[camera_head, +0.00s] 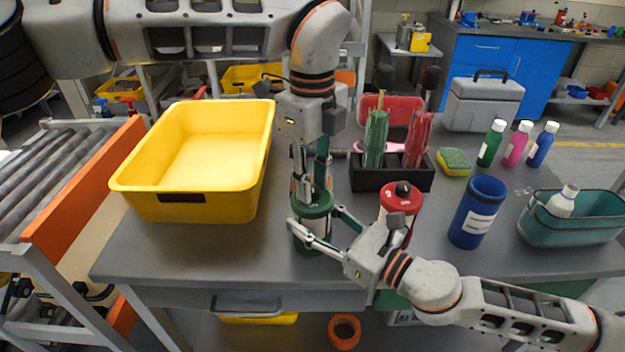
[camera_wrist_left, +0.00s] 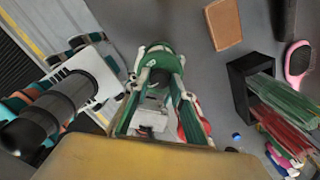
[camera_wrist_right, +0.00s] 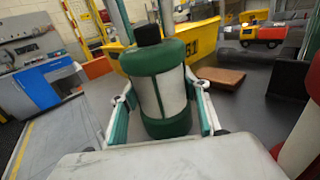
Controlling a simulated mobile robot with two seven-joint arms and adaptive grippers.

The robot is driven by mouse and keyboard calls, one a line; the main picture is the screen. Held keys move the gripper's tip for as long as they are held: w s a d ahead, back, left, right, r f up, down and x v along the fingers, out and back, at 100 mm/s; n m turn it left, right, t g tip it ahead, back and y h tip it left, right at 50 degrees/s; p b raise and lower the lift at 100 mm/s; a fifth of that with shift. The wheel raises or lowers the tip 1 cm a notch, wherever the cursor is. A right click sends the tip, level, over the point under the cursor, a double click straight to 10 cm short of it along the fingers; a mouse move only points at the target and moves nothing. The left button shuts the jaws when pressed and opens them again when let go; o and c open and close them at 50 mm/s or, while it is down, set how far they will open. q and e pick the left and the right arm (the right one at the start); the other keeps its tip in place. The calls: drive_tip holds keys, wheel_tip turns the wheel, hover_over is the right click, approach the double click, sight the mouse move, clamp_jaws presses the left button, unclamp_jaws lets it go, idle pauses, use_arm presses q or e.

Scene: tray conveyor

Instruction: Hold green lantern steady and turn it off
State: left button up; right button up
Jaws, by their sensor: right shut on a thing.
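The green lantern (camera_head: 312,239) stands upright on the grey table, with a green top and base and pale sides. Its black knob shows in the right wrist view (camera_wrist_right: 148,35). My right gripper (camera_head: 316,234) is shut on the lantern's body, one finger on each side, as the right wrist view (camera_wrist_right: 162,112) shows. My left gripper (camera_head: 311,183) points down just above the lantern's top. Its fingers are apart, on either side of the knob, and hold nothing. In the left wrist view the lantern (camera_wrist_left: 160,60) lies between and beyond those fingers.
A red lantern (camera_head: 402,203) stands close to the right, partly behind my right gripper. A yellow bin (camera_head: 190,205) is to the left. A dark holder (camera_head: 372,182), a blue cup (camera_head: 478,213) and a teal basket (camera_head: 570,231) stand to the right, with several bottles behind.

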sight(313, 187)
use_arm(q)
drive_tip(key=shift+o, duration=0.5)
drive_tip(key=shift+r, duration=0.1)
wheel_tip(313, 187, up, 12)
idle(0.5)
use_arm(e)
drive_tip(key=o, duration=1.4)
drive_tip(key=shift+o, duration=0.2)
drive_tip(key=shift+d, duration=0.1)
